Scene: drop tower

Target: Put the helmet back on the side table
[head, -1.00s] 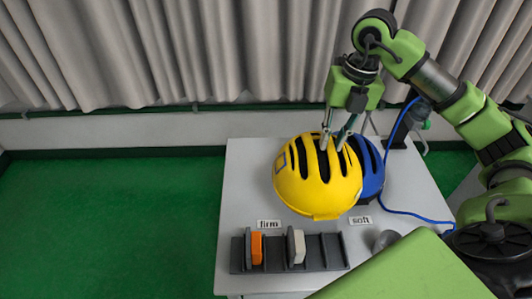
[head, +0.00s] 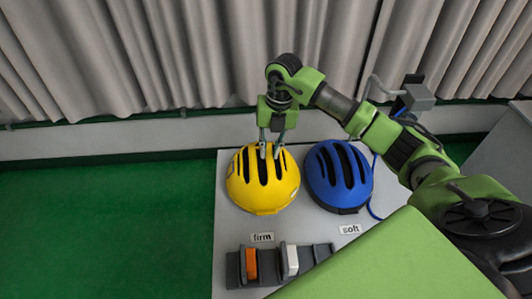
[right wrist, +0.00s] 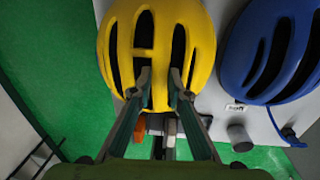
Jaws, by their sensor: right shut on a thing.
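The yellow helmet (head: 245,190) is at the left of the white side table (head: 303,226), behind the "firm" label, crown up. My right gripper (head: 270,153) reaches down from above and is shut on a rib between its vent slots. The yellow helmet (right wrist: 192,25) and the gripper's fingers (right wrist: 160,85) also show in the right wrist view. I cannot tell whether the helmet's underside touches the table. The blue helmet (head: 322,180) sits to its right, behind the "soft" label, with a narrow gap between them. My left gripper is not in view.
The "firm" label (head: 262,237) and "soft" label (head: 349,229) lie in front of the helmets. A dark rack (head: 322,254) with an orange block (head: 251,265) and a whitish block (head: 292,260) stands at the table's front. A blue cable (head: 375,212) lies at the right. Green floor is open at left.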

